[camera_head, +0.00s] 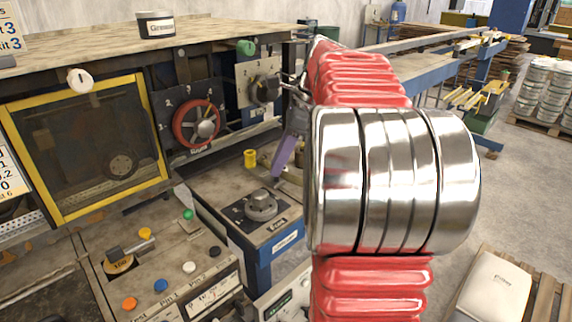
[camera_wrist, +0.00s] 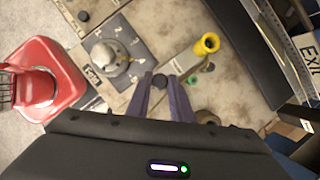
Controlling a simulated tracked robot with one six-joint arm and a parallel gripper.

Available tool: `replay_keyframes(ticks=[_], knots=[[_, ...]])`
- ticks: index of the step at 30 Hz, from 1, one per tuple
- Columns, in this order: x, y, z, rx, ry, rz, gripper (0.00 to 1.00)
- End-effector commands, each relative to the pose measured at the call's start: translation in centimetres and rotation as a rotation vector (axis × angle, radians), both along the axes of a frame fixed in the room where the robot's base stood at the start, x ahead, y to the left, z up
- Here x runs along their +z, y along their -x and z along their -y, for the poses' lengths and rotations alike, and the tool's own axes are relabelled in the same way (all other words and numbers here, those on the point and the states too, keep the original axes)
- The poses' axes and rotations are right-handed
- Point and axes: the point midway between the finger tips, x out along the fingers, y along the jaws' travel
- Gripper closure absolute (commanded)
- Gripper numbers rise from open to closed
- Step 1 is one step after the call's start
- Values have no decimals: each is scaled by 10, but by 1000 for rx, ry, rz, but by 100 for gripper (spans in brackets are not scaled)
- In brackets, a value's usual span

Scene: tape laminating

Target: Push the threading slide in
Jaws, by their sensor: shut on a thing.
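I cannot tell for sure whether this knob belongs to the threading slide. In the head view my gripper (camera_head: 278,172) points down beside the control bench, right of a yellow knob (camera_head: 250,158); what it holds is hidden there. The yellow knob also shows in the wrist view (camera_wrist: 207,43), up and right of the fingertips and apart from them. No part in view is plainly labelled as the threading slide.
A grey dial (camera_head: 260,205) on a black plate is below my gripper; it also shows in the wrist view (camera_wrist: 108,57). A red handwheel (camera_head: 196,124) and a dark rotary knob (camera_head: 265,90) are on upright panels. A yellow-framed window (camera_head: 90,150) is at left.

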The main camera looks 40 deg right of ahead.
Motion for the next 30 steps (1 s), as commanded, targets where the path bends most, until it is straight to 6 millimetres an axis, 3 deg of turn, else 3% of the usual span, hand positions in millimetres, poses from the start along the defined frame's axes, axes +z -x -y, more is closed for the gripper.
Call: replay_keyframes(ticks=[7,8,15,25,30], knots=[[1,-5,0,-2,4,11,100],[1,-5,0,-2,4,13,79],[1,-4,0,-1,2,9,62],[3,-2,1,-1,2,8,62],[16,2,6,-3,3,9,62]])
